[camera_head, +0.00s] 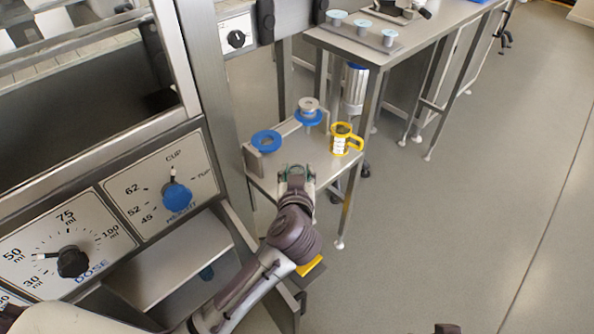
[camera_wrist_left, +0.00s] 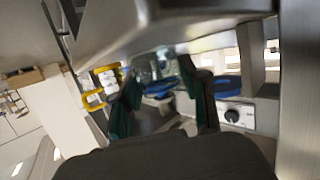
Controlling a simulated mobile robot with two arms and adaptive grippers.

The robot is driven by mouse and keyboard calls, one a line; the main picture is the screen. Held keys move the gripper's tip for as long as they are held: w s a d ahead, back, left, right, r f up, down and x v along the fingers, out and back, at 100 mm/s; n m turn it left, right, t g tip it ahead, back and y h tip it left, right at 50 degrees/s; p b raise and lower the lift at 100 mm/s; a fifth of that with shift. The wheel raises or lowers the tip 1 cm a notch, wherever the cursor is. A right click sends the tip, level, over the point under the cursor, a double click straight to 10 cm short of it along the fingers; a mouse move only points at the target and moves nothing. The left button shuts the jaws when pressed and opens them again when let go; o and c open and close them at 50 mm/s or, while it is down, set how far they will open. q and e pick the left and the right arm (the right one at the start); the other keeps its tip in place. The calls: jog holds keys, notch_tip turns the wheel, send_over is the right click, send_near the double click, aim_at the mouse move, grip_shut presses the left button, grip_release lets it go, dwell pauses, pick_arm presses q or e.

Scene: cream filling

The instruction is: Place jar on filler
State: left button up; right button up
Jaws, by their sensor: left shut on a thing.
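The filler (camera_head: 150,205) is the steel machine at the left in the head view, with a black DOSE knob (camera_head: 73,262) and a blue HEIGHT knob (camera_head: 176,196). My left gripper (camera_head: 297,172) is over the front of a small steel table beside it. It is shut on what looks like a clear glass jar (camera_wrist_left: 158,66), blurred between the dark green fingers in the left wrist view. The jar is hard to make out in the head view. It appears held apart from the blue rings behind it. My right gripper is not clearly in view.
The small table (camera_head: 328,163) bears a blue ring (camera_head: 265,141), a blue ring with a pale lid-like piece (camera_head: 309,106), and a yellow holder (camera_head: 347,140) with a labelled container. A longer steel bench (camera_head: 420,35) stands behind. The floor at right is clear.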

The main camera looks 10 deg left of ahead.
pick_arm(q)
jog(key=o, duration=0.9)
jog(key=shift+r, duration=0.1)
jog(key=p+v, duration=0.2)
jog(key=v, duration=0.4)
jog(key=shift+s+r, duration=0.3)
jog(key=shift+s, duration=0.05)
jog(key=p+v, duration=0.1)
jog(key=v, duration=0.4)
jog(key=shift+s+d+f, duration=0.1)
jog(key=shift+s+d, duration=0.05)
pick_arm(e)
jog(key=shift+s+d+f+g, duration=0.1)
jog(key=shift+s+f+g, duration=0.15)
jog(key=shift+f, duration=0.35)
jog(key=shift+s+d+f+g, duration=0.1)
jog(key=shift+f+g, duration=0.25)
jog(key=shift+f, duration=0.2)
